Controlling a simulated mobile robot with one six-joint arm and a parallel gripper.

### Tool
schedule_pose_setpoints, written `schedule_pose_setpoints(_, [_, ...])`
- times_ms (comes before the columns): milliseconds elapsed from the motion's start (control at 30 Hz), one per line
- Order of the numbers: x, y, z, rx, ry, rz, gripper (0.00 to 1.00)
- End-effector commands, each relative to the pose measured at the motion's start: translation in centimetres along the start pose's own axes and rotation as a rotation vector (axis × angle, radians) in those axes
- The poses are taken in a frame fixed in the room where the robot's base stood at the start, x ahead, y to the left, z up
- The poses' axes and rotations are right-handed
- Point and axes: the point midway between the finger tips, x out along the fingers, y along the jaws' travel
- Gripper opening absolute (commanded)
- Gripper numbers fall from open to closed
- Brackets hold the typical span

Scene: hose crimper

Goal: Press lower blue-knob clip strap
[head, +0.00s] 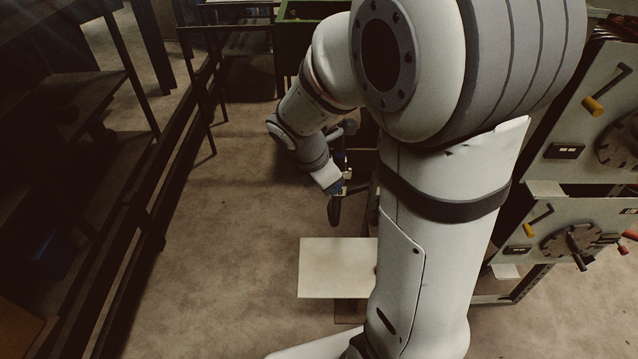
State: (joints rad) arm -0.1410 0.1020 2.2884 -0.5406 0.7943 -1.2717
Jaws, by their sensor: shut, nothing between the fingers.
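My gripper (335,212) is a small dark shape at the end of my white arm, near the middle of the head view. It points down over the floor, with a pale flat board (335,266) lower in the picture. The gripper is shut, and I see nothing held in it. I cannot make out a blue-knob clip strap in this view. My large arm links cover the centre and may hide it.
At right stands a grey machine with an upper panel (590,115) and a lower panel (540,222), carrying dials and yellow handles. Dark metal frames and shelves line the left, with a blue item (52,255) there. Open floor (220,240) lies between.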

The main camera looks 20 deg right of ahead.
Motion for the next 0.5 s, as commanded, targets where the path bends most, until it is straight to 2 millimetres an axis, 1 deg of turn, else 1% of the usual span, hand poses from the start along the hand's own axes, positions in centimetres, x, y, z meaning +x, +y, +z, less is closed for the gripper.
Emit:
schedule_pose_setpoints(33, [0.00,0.23,0.20,-0.003,-0.006,0.006,0.00])
schedule_pose_setpoints(500, [-0.24,0.46,-0.26,-0.011,-0.007,0.011,0.00])
